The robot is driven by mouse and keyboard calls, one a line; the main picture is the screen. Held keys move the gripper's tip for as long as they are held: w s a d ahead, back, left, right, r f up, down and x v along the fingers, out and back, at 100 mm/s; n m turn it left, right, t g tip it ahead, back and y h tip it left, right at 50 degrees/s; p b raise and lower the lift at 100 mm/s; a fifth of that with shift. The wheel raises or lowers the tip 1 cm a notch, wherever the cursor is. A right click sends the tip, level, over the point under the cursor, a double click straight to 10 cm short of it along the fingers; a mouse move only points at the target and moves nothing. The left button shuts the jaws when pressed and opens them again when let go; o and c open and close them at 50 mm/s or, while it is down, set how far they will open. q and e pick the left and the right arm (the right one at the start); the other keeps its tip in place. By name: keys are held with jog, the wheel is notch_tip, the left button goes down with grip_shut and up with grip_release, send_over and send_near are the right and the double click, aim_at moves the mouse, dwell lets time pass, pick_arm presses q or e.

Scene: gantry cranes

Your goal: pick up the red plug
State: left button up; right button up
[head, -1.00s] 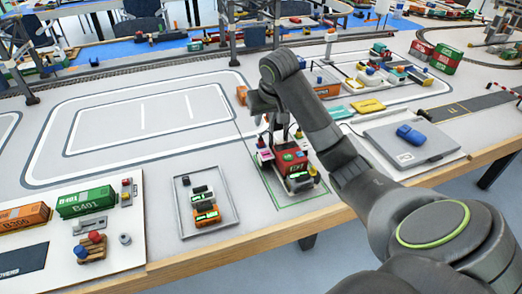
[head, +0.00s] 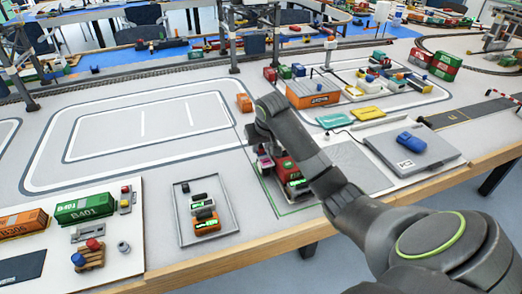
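A small red round-topped piece (head: 93,244), which may be the red plug, stands on a brown wooden block (head: 92,261) at the lower left, with a blue piece (head: 78,259) beside it. My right gripper (head: 262,152) is at the centre, over the left side of a red and dark machine (head: 287,171). My own wrist and forearm cover much of the gripper, so its fingers and anything between them cannot be made out. It is well to the right of the wooden block. My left gripper is not in view.
A green B401 container (head: 84,208) and an orange container (head: 22,224) lie behind the wooden block. A grey tray (head: 228,222) with small dark and orange units lies left of the machine. A grey case (head: 425,150) bears a blue object (head: 411,141). The marked white area behind is clear.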

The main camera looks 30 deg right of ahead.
grip_shut()
jog(key=shift+r, duration=0.1)
notch_tip(320, 180, up, 13)
notch_tip(320, 180, up, 5)
jog(key=p, duration=0.4)
send_over(261, 145)
jog(key=shift+s, duration=0.2)
